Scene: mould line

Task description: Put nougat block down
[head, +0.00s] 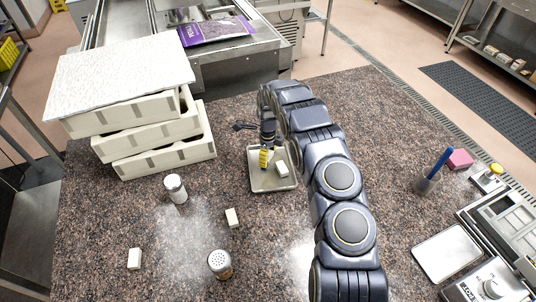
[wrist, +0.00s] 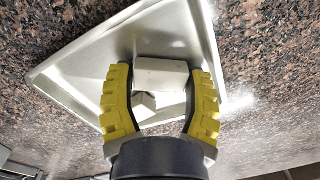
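My gripper (head: 265,158) points down over a shallow metal tray (head: 258,184) in the head view. In the wrist view my gripper (wrist: 160,75) has its yellow fingers against both ends of a pale nougat block (wrist: 160,76). This block is hidden behind the gripper in the head view; whether it touches the tray I cannot tell. A second pale block (head: 282,168) lies in the tray to the right of my gripper; a smaller-looking pale block (wrist: 145,103) shows between the fingers in the wrist view. The tray (wrist: 85,70) lies behind both blocks there.
Two loose pale blocks (head: 232,217) (head: 134,259) and two shakers (head: 176,188) (head: 220,265) stand on the speckled counter. Stacked white moulds (head: 155,135) are at the left. A blue-handled tool (head: 436,165), a pink block (head: 460,159) and a scale (head: 490,285) are at the right.

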